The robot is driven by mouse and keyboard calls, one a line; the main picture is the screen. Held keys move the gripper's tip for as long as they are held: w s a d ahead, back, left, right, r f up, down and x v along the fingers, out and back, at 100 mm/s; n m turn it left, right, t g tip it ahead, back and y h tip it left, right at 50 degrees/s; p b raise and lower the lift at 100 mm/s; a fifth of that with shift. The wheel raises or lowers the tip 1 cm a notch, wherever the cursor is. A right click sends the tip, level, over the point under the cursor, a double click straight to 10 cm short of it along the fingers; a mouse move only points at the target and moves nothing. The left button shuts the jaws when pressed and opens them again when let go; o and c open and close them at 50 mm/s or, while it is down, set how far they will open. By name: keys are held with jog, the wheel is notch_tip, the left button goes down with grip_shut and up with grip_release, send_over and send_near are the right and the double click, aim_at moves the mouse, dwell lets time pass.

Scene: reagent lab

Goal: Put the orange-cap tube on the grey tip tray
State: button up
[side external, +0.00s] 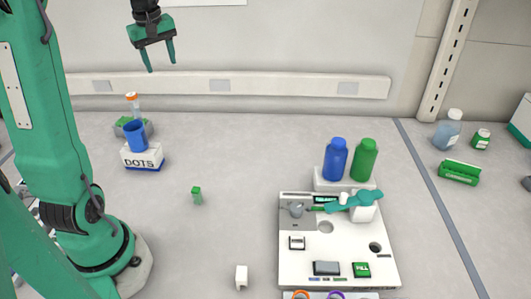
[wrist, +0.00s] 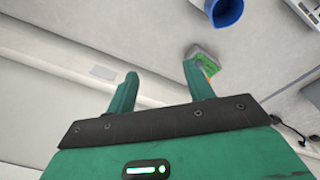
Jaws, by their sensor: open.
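The orange-cap tube (side external: 132,104) stands upright at the back left, a clear tube under an orange cap. Its lower end is at a small grey block with green (side external: 147,130), partly hidden by a blue cup. My gripper (side external: 161,67) is open and empty, high above the table and to the right of the tube. In the wrist view the gripper fingers (wrist: 160,72) are apart with nothing between them. The grey-and-green block (wrist: 196,50) shows beyond the right finger, with a bit of orange beside it. I cannot tell for sure which thing is the grey tip tray.
The blue cup (side external: 136,136) stands on a white DOTS box (side external: 143,159) in front of the tube. A small green item (side external: 196,195) and a white block (side external: 241,277) stand mid-table. A white board (side external: 338,273) with blue and green bottles behind it is at right. The back middle is clear.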

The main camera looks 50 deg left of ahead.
jog(key=s+d+r+m+t, duration=0.1)
jog(key=s+d+m+t, duration=0.15)
jog(key=d+m, duration=1)
jog(key=s+d+f+m+t, duration=0.1)
jog(key=s+d+f+m, duration=0.1)
jog(key=s+d, duration=0.2)
jog(key=s+d+f+m+h, duration=0.1)
jog(key=s+d, duration=0.3)
jog(key=d, duration=0.7)
jog(key=shift+s+d+f+m+t, duration=0.15)
jog(key=shift+d+f+m+t, duration=0.15)
jog(key=shift+f+m, duration=0.3)
